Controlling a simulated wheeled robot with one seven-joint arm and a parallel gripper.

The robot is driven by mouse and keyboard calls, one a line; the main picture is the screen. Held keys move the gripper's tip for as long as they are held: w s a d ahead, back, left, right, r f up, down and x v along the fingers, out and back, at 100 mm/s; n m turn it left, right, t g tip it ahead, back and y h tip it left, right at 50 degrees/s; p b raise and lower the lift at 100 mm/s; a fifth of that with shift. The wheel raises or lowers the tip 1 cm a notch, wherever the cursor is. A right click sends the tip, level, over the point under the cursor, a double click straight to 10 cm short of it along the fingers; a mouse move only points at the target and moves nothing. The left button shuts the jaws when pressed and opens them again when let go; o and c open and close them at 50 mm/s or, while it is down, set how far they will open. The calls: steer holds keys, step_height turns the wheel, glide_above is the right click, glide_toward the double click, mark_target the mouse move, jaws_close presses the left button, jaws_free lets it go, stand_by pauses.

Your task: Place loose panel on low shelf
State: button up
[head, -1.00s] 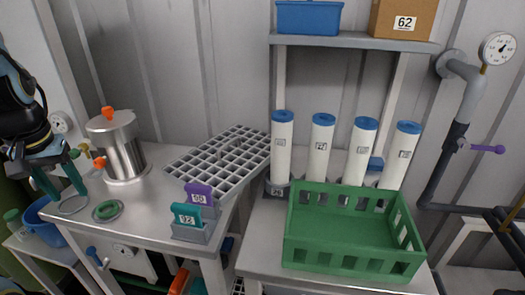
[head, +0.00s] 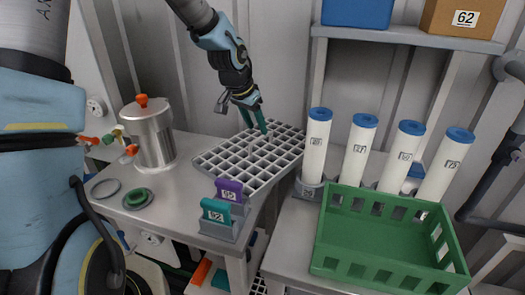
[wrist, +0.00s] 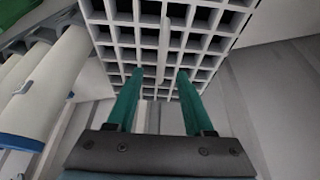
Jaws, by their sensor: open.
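The loose panel, a light grey square grid (head: 225,163), lies flat on the back right of the steel table. In the wrist view the grid (wrist: 205,45) fills the top middle, with a slim upright bar handle (wrist: 164,45) on it. My gripper (head: 255,122) is above the panel's back part in the head view. In the wrist view its two teal fingers (wrist: 160,80) are open, apart on either side of the bar. I cannot tell how near the fingertips are to the grid. A low shelf under the table shows only partly, with orange and teal items on it.
A steel pot (head: 152,138), a green ring (head: 137,198) and tagged purple (head: 230,190) and teal (head: 215,210) blocks stand on the table. Several white cylinders (head: 316,150) and a green crate (head: 385,245) stand to the right. An upper shelf (head: 410,38) holds a blue bin and a box.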

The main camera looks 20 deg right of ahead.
mark_target(261, 138)
steer(key=shift+p+x, duration=1.05)
steer(key=shift+x, duration=2.35)
steer(key=shift+w, duration=0.1)
jaws_close()
steer(key=shift+r, duration=0.1)
